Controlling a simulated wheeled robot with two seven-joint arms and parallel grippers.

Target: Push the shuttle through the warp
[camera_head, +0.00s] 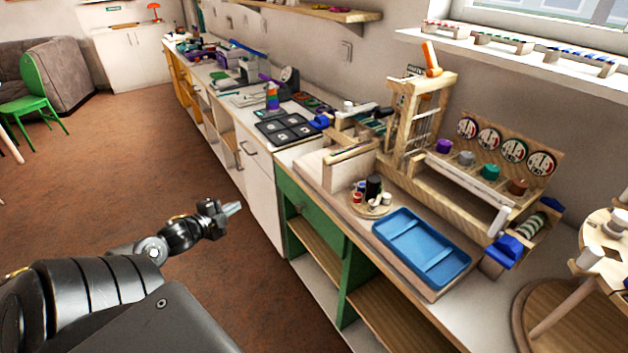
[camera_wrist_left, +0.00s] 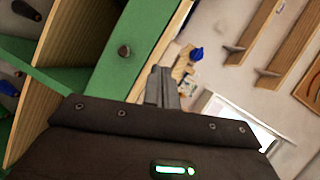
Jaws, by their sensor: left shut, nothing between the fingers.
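A small wooden loom (camera_head: 420,115) stands upright on the counter against the wall, with pale vertical threads in its frame. I cannot make out the shuttle for certain. My left gripper (camera_head: 232,209) is shut and empty, out over the floor in front of the cabinets and well apart from the loom. It also shows in the left wrist view (camera_wrist_left: 162,88), in front of a green cabinet front (camera_wrist_left: 118,52). My right gripper is in neither view.
A blue tray (camera_head: 424,247) lies on the counter below the loom. A round wooden board (camera_head: 372,208) with small jars is left of the tray. A rack of spools (camera_head: 490,170) stands right of the loom.

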